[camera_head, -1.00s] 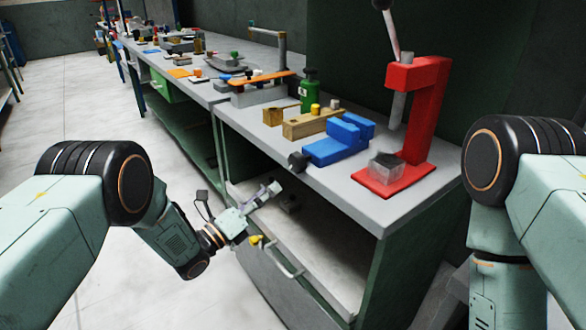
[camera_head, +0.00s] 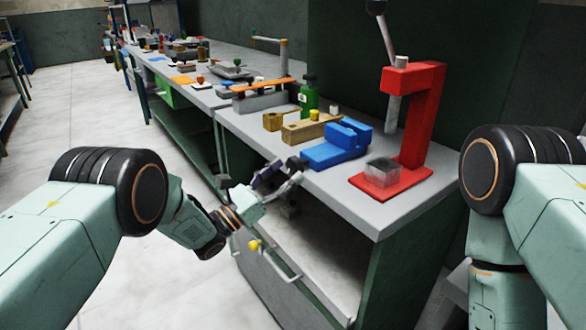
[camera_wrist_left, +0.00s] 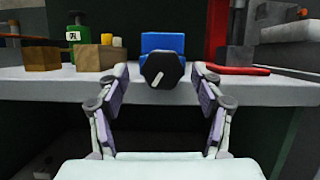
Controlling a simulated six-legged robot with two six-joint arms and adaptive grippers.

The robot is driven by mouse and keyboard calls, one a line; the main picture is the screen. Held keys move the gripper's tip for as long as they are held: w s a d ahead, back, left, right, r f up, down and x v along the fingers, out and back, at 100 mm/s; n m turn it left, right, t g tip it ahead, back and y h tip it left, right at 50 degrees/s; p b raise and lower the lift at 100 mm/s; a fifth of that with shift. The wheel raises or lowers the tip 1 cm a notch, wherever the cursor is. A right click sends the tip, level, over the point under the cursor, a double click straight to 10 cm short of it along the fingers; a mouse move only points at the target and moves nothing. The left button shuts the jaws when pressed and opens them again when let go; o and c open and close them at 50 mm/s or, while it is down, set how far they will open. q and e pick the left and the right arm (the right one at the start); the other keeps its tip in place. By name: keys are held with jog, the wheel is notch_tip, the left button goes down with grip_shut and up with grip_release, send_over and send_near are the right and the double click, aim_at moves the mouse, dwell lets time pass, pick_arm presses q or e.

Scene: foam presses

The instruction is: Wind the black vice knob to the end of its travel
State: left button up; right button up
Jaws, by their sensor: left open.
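The blue vice (camera_head: 338,146) sits on the grey bench near its front edge. Its black knob (camera_head: 294,164) sticks out over that edge, towards my left gripper. My left gripper (camera_head: 284,176) is open and just in front of the knob, partly overlapping it in the head view. In the left wrist view the black knob (camera_wrist_left: 162,70) faces me with a pale mark across it. The two fingers of my left gripper (camera_wrist_left: 161,72) stand to either side of it, apart from it. The blue vice (camera_wrist_left: 162,42) shows behind the knob. My right gripper is in neither view.
A red press (camera_head: 420,110) with a clear block (camera_head: 382,172) stands right of the vice. Wooden blocks (camera_head: 312,130) and a green bottle (camera_head: 309,95) stand left of it.

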aim_at(291, 168)
pick_arm(q)
jog(key=shift+s+x, duration=0.25)
jog(key=shift+x, duration=1.25)
jog(key=shift+r, duration=0.1)
jog(key=shift+w, duration=0.15)
jog(key=shift+c, duration=0.2)
jog(key=shift+d, duration=0.1)
jog(key=c, duration=1.1)
jog(key=shift+n+t+y, duration=0.3)
jog(key=shift+n+t, duration=0.2)
jog(key=shift+n, duration=0.6)
